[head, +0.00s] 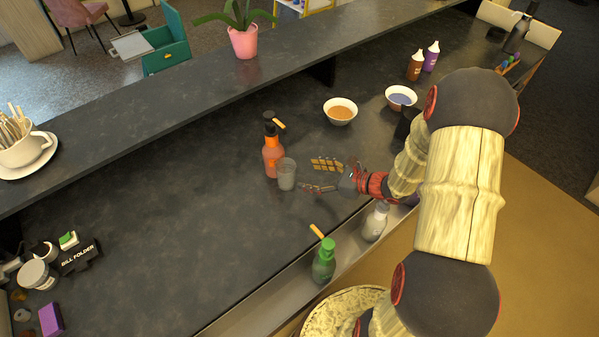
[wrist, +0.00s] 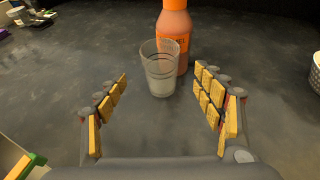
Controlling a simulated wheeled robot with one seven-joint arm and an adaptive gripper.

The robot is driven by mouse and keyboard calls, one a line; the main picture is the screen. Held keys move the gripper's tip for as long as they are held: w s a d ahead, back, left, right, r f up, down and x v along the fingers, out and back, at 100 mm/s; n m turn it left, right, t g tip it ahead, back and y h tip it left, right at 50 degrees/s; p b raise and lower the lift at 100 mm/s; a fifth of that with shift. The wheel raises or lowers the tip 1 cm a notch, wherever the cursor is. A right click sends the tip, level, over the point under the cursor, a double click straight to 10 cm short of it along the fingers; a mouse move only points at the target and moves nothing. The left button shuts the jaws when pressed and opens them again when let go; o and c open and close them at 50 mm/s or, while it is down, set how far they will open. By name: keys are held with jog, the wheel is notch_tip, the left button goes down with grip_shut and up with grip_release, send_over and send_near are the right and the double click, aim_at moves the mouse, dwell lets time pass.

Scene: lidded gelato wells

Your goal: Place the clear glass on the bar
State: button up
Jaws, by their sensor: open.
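The clear glass (head: 287,174) stands upright on the dark bar counter (head: 180,210), close beside an orange bottle (head: 272,155). In the wrist view the glass (wrist: 159,68) stands ahead of my gripper, in front of the orange bottle (wrist: 174,35), and looks empty. My gripper (head: 322,176) is just to the right of the glass in the head view. In the wrist view my gripper (wrist: 160,90) has its two yellow-padded fingers spread wide apart, with nothing between them. The glass is just beyond the fingertips.
A green-capped bottle (head: 324,262) and a grey bottle (head: 375,222) stand along the front edge. An orange-filled bowl (head: 340,111) and a purple-filled bowl (head: 400,97) sit behind my arm. A raised ledge (head: 160,115) runs along the back. The counter left of the glass is clear.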

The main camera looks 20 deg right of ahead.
jog(key=s+a+r+n+g, duration=0.7)
jog(key=s+a+r+n, duration=0.5)
jog(key=r+n, duration=0.25)
jog(key=s+d+r+n+t+h, duration=0.2)
jog(key=s+d+r+n+h, duration=0.3)
jog(key=s+r+n+h, duration=0.3)
notch_tip(320, 180, up, 3)
jog(key=s+n, duration=0.3)
jog(key=n, duration=0.2)
jog(key=shift+d+h, duration=0.3)
jog(key=shift+d, duration=0.1)
jog(key=shift+n, duration=0.25)
notch_tip(320, 180, down, 11)
jog(key=b, duration=1.1)
